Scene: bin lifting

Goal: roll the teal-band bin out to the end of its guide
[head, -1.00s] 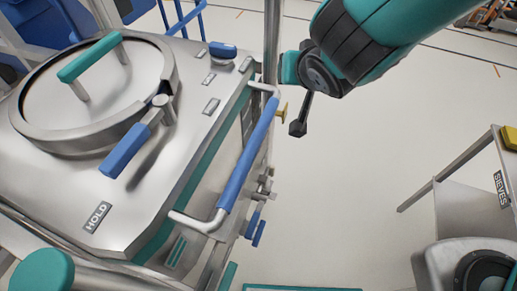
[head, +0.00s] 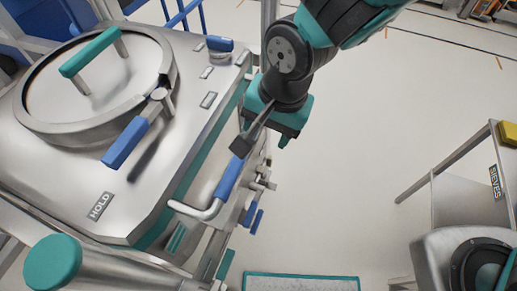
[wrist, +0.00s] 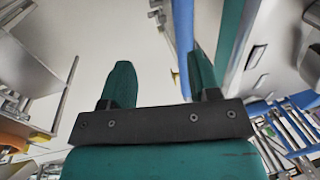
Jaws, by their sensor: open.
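The teal-band bin (head: 185,185) is a steel vessel with a round clamped lid (head: 95,85), a "HOLD" label and a teal stripe along its side. It stands at the left in the head view. Its side handle has a blue grip (head: 228,178), partly hidden by my gripper (head: 262,142). In the wrist view my gripper (wrist: 161,82) is open, its two teal fingers apart and nothing held. The blue grip (wrist: 183,35) shows just left of the right finger; I cannot tell whether they touch. The guide is not clearly visible.
A steel stand labelled "SIEVES" (head: 495,183) with a yellow item on top is at the right. A round dark-topped machine (head: 485,265) is at the lower right. A teal-edged floor panel (head: 300,283) lies at the bottom. The floor (head: 350,190) between is clear.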

